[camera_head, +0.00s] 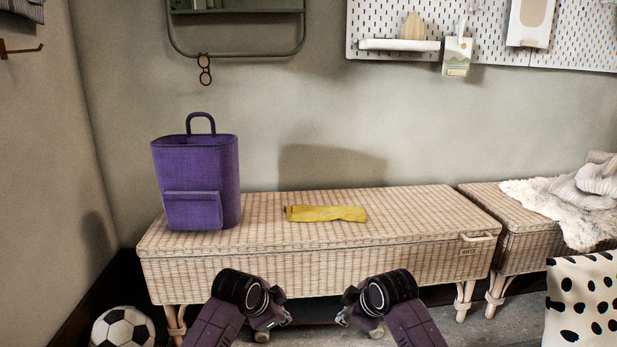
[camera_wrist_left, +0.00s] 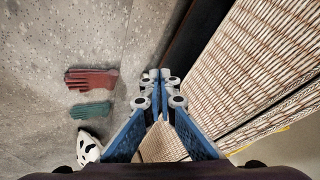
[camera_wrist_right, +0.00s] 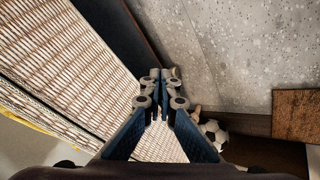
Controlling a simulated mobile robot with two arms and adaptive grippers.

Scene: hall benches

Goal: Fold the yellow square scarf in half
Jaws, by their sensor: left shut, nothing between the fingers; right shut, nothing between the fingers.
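The yellow scarf (camera_head: 327,213) lies on top of the wicker bench (camera_head: 400,240), right of the purple backpack. It looks like a narrow, folded or bunched strip, with its long side running left to right. My left gripper (camera_head: 287,320) is in front of the bench and below its top, shut and empty. My right gripper (camera_head: 342,320) is also in front of the bench and below its top, shut and empty. Both are well apart from the scarf. The closed fingertips show in the left wrist view (camera_wrist_left: 160,76) and in the right wrist view (camera_wrist_right: 159,75).
A purple backpack (camera_head: 197,182) stands at the bench's left end. A second bench (camera_head: 510,215) with a fleece (camera_head: 565,215) is at the right. A football (camera_head: 123,328) is on the floor. Gloves (camera_wrist_left: 91,79) lie on the floor. The bench top right of the scarf is clear.

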